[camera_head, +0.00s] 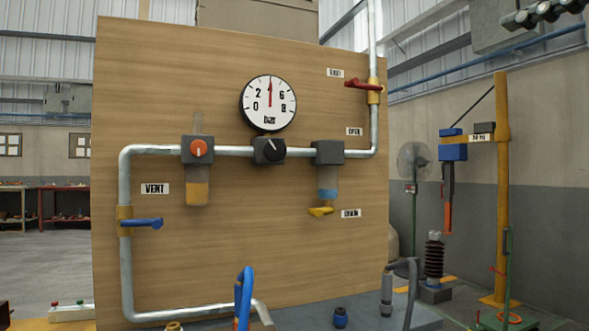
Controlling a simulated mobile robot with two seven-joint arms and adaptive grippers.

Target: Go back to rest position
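Neither of my grippers shows in the head view. The task names no object. In front of me stands an upright wooden panel (230,245) with a grey pipe line (126,262) fixed on it. A round pressure gauge (268,103) marked "bar" has its needle pointing straight up, between 2 and 6. A red lever valve (362,84) sits at the upper right with its lever roughly horizontal. A blue lever valve (142,224) sits under the VENT label at the left, its lever also roughly horizontal. A yellow lever (320,211) is below the right-hand bowl.
A blue hose (244,290) and a grey hose with a fitting (388,290) rise at the panel's foot. A blue fitting (340,317) stands between them. At the right are a yellow post (501,190), a brown ribbed insulator (434,256) and a fan (413,160).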

